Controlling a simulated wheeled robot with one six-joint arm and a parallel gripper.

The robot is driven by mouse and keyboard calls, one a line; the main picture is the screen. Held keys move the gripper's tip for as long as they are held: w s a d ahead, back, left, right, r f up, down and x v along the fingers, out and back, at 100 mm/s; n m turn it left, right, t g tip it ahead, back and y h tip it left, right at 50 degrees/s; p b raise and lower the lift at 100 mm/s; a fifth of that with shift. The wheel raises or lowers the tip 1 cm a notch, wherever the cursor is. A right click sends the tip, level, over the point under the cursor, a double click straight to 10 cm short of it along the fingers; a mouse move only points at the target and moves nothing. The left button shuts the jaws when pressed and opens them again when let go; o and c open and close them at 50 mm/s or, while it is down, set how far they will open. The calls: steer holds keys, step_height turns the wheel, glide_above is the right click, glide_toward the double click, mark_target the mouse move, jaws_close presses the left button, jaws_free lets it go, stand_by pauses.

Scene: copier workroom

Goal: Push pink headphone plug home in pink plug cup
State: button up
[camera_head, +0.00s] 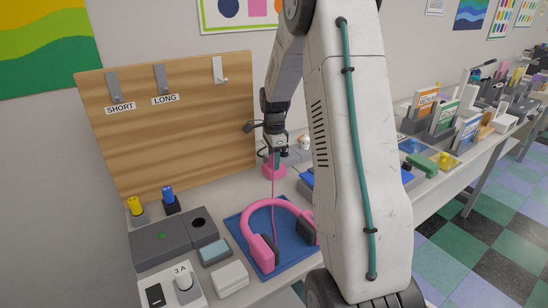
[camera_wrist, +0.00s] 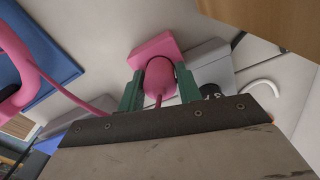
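The pink plug (camera_wrist: 160,78) sits between the two green fingers of my gripper (camera_wrist: 160,86), which close against its sides; its cord end faces the wrist camera. The pink plug cup (camera_wrist: 150,47) lies directly beyond the plug, and its opening is hidden behind it. I cannot tell how deep the plug sits. In the head view my gripper (camera_head: 275,156) points down right over the pink cup (camera_head: 274,171), and the plug is mostly hidden. The pink headphones (camera_head: 277,206) lie on a blue mat (camera_head: 237,220), with the pink cord running up to the plug.
A wooden hook board (camera_head: 170,130) stands behind the table. A grey block (camera_head: 160,240), yellow plug (camera_head: 135,205) and blue plug (camera_head: 168,194) are at the left. A grey object (camera_wrist: 208,62) sits beside the cup. My arm hides part of the table.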

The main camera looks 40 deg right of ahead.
steer(key=o, duration=0.3)
steer(key=shift+o, duration=0.2)
step_height(320, 180, up, 8)
steer(key=shift+f, duration=0.1)
stand_by(0.6)
